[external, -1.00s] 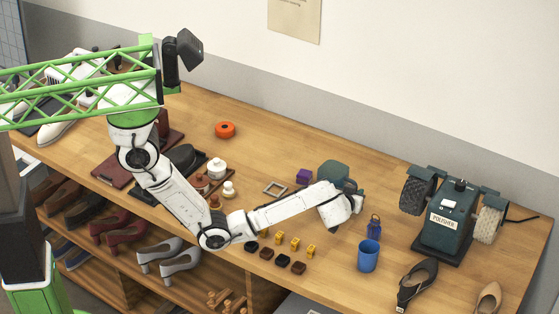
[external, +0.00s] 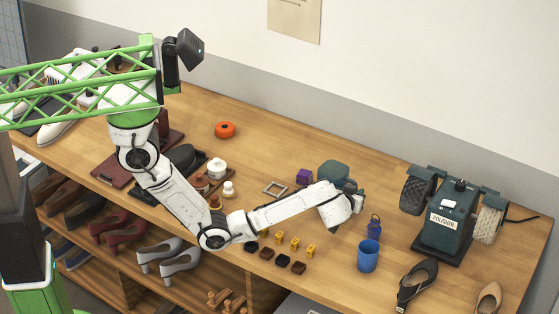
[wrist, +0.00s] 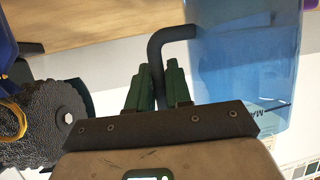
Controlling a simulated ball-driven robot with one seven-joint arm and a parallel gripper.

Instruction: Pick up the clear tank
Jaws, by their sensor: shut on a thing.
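The clear tank (wrist: 245,65) is a blue see-through vessel with a dark bent handle (wrist: 155,55) at its left side in the wrist view. Lettering shows near its lower end there. My gripper (wrist: 158,85) has its green fingers shut on the handle. In the external view my wrist hides the fingers, and I cannot make out the tank for sure. A dark teal rounded shape (external: 338,174) shows just behind my wrist. I cannot tell whether the tank is off the bench.
The polisher (external: 447,222) stands to the right on the wooden bench (external: 265,150); its dark wheel (wrist: 45,125) shows left in the wrist view. A blue cup (external: 368,256) and a blue lantern-like item (external: 374,227) stand between.

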